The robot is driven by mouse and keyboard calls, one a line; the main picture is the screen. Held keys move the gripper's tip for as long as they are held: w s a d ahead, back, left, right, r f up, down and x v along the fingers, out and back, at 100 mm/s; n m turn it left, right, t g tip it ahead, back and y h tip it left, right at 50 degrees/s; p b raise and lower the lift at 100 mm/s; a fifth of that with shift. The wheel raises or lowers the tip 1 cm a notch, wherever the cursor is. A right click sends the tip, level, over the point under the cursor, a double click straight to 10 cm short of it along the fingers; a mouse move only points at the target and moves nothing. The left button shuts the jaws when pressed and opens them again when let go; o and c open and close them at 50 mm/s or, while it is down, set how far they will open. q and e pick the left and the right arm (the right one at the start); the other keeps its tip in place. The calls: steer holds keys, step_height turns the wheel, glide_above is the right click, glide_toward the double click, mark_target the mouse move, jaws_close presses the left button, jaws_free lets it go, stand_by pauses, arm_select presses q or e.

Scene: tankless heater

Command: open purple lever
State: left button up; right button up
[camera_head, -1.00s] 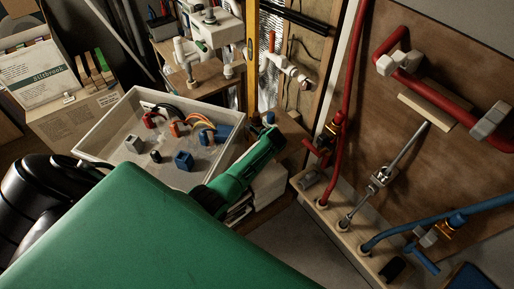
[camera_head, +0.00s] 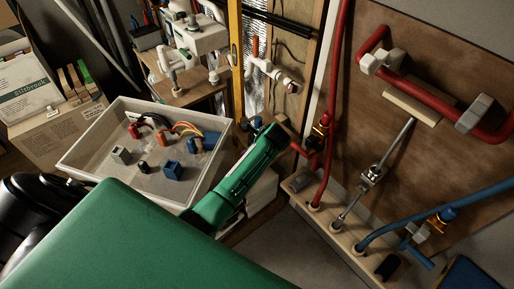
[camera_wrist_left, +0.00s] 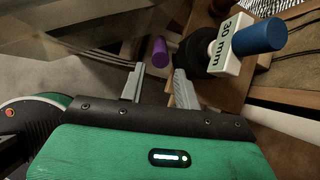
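The purple lever (camera_wrist_left: 160,52) shows in the left wrist view as a short purple cylinder, just beyond and between my fingertips. My left gripper (camera_wrist_left: 155,75) is open, with one grey finger on each side of a gap. I see nothing held in it. The right finger is close to a black round part; I cannot tell whether they touch. I cannot make out the purple lever or the left gripper's fingers in the head view. My right gripper is not in view.
A white block marked 30 mm (camera_wrist_left: 231,46) with a blue cylinder (camera_wrist_left: 258,37) is right of the lever. In the head view, a white tray (camera_head: 82,157) holds fittings. Red pipe (camera_head: 333,90) and blue pipe (camera_head: 440,208) run near a brown panel (camera_head: 425,120) at right.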

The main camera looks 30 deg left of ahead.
arm_select(q)
steer(key=shift+v, duration=1.55)
